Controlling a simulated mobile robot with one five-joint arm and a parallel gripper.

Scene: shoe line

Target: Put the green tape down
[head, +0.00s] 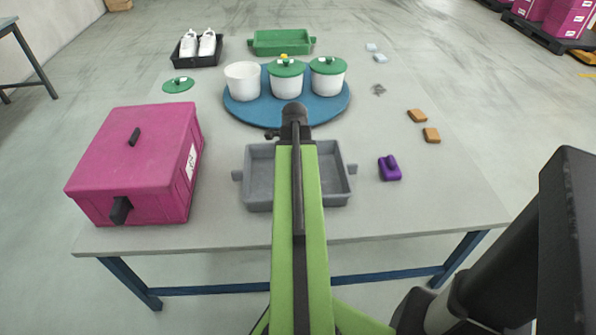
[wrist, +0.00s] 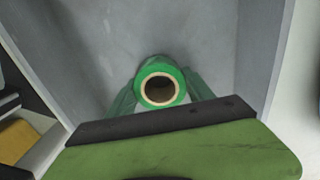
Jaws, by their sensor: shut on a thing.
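The green tape (wrist: 161,68) is a roll with a pale brown core, seen in the wrist view between the two green fingers of my gripper (wrist: 160,92). My gripper is shut on it. Behind the tape in that view is the grey inside of a tray (wrist: 95,30); I cannot tell whether the tape touches its floor. In the head view the grey tray (head: 258,190) stands at the front middle of the table. My arm covers the middle of the tray there, and hides the tape and the fingers.
A pink box (head: 135,150) stands left of the tray. A purple object (head: 390,172) lies to its right. Behind is a blue round mat (head: 240,112) with white pots (head: 242,82). Orange blocks (head: 431,135) lie at the right. The table (head: 440,205) is bare at its front right.

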